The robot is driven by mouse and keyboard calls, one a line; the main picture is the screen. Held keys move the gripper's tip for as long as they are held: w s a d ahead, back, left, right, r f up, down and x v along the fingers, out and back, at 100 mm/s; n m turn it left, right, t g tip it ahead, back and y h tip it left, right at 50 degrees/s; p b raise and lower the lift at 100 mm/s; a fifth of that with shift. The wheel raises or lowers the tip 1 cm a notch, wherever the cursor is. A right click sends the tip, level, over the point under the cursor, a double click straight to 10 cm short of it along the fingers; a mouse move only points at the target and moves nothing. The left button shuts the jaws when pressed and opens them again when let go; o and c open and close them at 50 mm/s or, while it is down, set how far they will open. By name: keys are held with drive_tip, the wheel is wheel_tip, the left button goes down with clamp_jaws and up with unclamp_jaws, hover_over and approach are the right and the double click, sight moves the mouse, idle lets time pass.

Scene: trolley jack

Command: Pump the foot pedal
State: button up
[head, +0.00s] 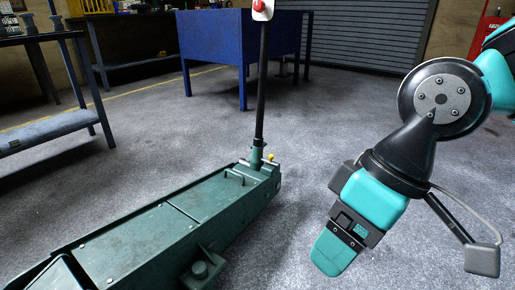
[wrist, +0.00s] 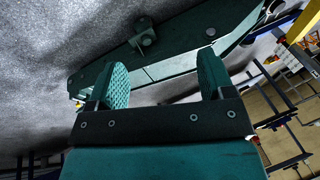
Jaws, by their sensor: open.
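The green trolley jack (head: 160,225) lies along the floor from the lower left to the middle, with a black upright handle (head: 262,90) at its far end. What looks like the foot pedal (head: 200,268) is a bracket with a round pad sticking out from the jack's right side, near the bottom edge. The wrist view shows the same bracket (wrist: 145,38) on the jack's side, beyond the fingers. My gripper (head: 333,258) hangs right of the jack, apart from the pedal, pointing down. In the wrist view its two textured fingers (wrist: 163,68) are spread, with nothing between them.
A blue workbench (head: 215,50) stands behind the jack. A dark bench with a blue lower shelf (head: 50,132) stands at the left. A red cabinet (head: 490,38) is at the far right. The grey floor (head: 310,140) between jack and arm is clear.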

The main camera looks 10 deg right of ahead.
wheel_tip(320, 180, up, 10)
drive_tip(key=p, duration=1)
drive_tip(key=shift+r, duration=0.2)
clamp_jaws()
drive_tip(key=shift+f, duration=0.25)
